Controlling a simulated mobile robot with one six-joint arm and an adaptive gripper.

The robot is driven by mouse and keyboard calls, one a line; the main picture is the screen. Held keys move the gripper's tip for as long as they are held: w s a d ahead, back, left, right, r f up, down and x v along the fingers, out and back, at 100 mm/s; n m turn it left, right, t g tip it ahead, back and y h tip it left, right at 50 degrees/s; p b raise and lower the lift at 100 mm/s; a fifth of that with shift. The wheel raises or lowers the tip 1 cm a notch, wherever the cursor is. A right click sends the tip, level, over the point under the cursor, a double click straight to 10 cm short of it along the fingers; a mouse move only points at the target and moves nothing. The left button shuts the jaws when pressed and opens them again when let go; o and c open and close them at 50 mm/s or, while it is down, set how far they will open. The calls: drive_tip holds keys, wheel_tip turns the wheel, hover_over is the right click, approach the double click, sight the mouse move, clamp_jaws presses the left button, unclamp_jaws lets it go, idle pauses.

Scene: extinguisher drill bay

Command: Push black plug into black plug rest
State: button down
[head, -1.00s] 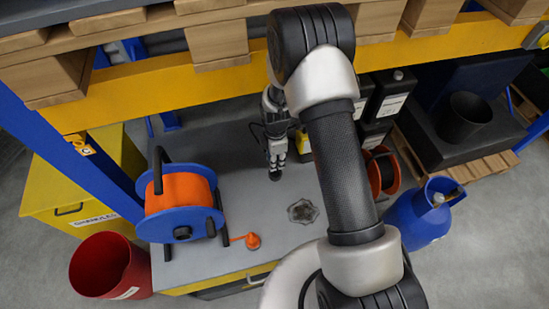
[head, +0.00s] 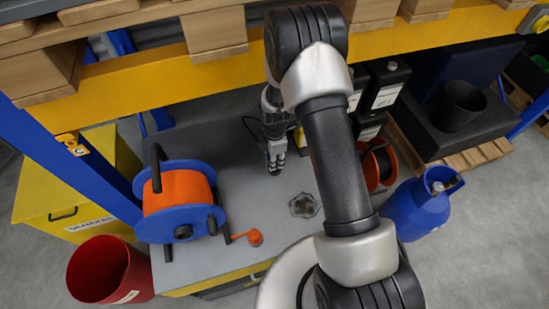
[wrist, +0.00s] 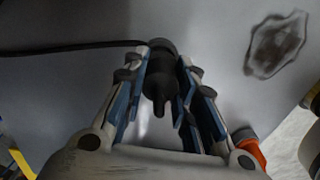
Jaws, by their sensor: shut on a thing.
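The black plug (wrist: 160,82) is between the fingers of my gripper (wrist: 163,110) in the wrist view, with a narrow pin at its lower end. A black cable (wrist: 70,47) runs from its upper end to the left. In the head view my gripper (head: 275,168) points down, low over the grey bench top (head: 245,190), and its fingers mostly hide the plug. I cannot pick out the black plug rest in either view. Whether the plug touches anything below it cannot be told.
A blue reel with orange cable (head: 180,203) stands left, its orange end piece (head: 254,237) on the bench. A dark stain (head: 304,206) lies right of my gripper. A yellow shelf beam (head: 180,75) crosses above.

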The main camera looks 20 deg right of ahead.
drive_tip(key=shift+f+b, duration=0.95)
drive_tip(key=shift+f, duration=0.05)
idle(1.3)
drive_tip(key=c, duration=1.2)
unclamp_jaws()
drive_tip(key=shift+r, duration=0.1)
